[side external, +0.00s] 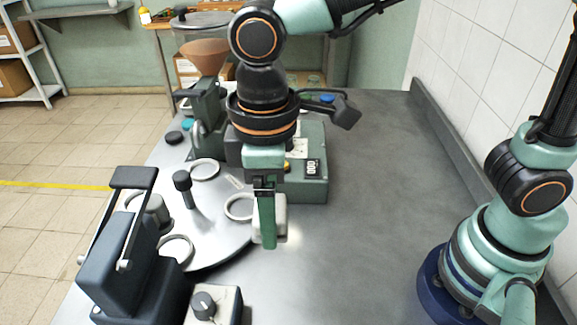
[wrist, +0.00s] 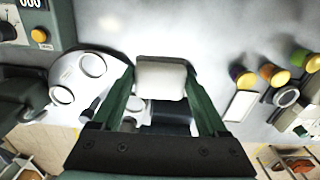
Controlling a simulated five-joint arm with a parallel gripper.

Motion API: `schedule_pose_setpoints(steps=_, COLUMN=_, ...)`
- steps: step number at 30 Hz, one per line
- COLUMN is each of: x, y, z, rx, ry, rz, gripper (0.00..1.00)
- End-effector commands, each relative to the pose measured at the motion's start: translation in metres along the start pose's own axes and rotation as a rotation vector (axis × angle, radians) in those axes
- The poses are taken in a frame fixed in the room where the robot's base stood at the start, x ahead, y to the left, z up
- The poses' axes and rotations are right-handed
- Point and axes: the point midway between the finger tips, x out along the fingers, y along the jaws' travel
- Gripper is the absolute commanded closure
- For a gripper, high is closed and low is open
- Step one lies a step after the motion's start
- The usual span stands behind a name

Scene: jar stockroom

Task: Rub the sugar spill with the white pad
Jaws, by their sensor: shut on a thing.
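My gripper (side external: 267,243) points down over the grey counter, just right of the round turntable's edge. It is shut on the white pad (side external: 282,214), which shows partly behind the green fingers. In the wrist view the white pad (wrist: 161,78) sits between the two green fingertips of my gripper (wrist: 160,84). The pad is low, close to the counter; I cannot tell whether it touches. A pale bright patch (side external: 292,237) lies on the counter beside the pad. I cannot tell whether it is spilled sugar or a reflection.
The turntable (side external: 222,250) with pale rings stands left of my gripper. A green machine with a display (side external: 312,168) is behind. A dark press (side external: 125,245) and a knob box (side external: 212,305) stand in front left. The counter (side external: 385,190) is clear to the right.

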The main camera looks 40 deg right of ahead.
Motion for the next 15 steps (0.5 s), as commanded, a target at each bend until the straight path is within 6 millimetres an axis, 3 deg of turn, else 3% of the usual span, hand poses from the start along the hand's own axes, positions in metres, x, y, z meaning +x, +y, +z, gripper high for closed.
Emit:
schedule_pose_setpoints(steps=2, x=0.0, y=0.0, z=0.0, rx=0.0, ry=0.001, rz=0.0, gripper=0.77)
schedule_pose_setpoints(steps=3, x=0.0, y=0.0, z=0.0, rx=0.0, ry=0.001, rz=0.0, gripper=0.39)
schedule_pose_setpoints(steps=5, x=0.0, y=0.0, z=0.0, rx=0.0, ry=0.001, rz=0.0, gripper=0.62)
schedule_pose_setpoints(steps=6, x=0.0, y=0.0, z=0.0, rx=0.0, ry=0.001, rz=0.0, gripper=0.68)
schedule_pose_setpoints(steps=11, x=0.01, y=0.008, z=0.0, rx=0.003, ry=-0.002, rz=0.0, gripper=0.68)
schedule_pose_setpoints(steps=15, x=0.042, y=0.032, z=0.003, rx=0.007, ry=-0.007, rz=-0.001, gripper=0.68)
